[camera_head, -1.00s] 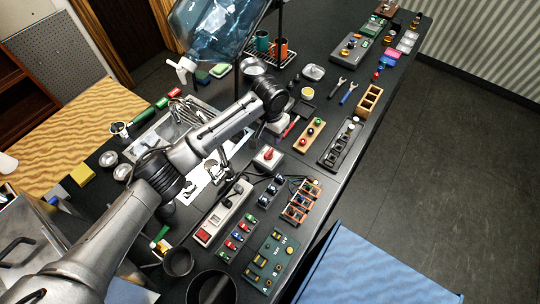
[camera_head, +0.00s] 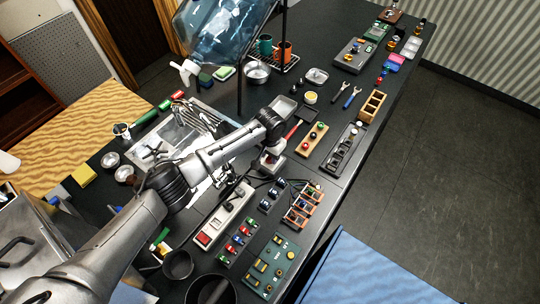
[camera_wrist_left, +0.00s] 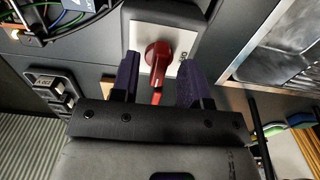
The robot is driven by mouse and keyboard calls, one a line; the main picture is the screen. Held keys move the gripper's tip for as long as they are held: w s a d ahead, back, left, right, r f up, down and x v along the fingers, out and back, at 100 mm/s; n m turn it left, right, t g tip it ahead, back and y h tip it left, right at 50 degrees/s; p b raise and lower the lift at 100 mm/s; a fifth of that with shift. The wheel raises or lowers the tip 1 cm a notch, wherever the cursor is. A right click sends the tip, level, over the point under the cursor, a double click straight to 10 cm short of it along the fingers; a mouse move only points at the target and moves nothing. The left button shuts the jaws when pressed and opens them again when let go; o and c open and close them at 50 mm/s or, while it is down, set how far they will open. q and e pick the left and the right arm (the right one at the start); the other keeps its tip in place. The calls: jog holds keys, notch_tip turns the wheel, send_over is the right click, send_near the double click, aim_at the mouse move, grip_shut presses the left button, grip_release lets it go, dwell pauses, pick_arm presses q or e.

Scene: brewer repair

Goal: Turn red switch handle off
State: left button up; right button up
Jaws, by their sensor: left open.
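The red switch handle (camera_wrist_left: 158,54) sits on a white plate (camera_wrist_left: 179,22) in the left wrist view, its lever pointing down the picture toward my palm. My left gripper (camera_wrist_left: 159,66) is open, with one purple finger on each side of the handle and visible gaps between. In the head view my left gripper (camera_head: 270,151) is over the switch box (camera_head: 272,166) and hides most of it, including the handle. My right gripper is in neither view.
A power strip with a red switch (camera_head: 204,238), a green board (camera_head: 270,268) and an orange rack (camera_head: 301,205) stand close in front of the switch. Cables run beside it. A red-handled tool (camera_head: 292,130) and a wooden block with coloured knobs (camera_head: 312,139) lie behind.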

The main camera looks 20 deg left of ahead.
pick_arm(q)
jog(key=shift+f, duration=0.5)
grip_shut()
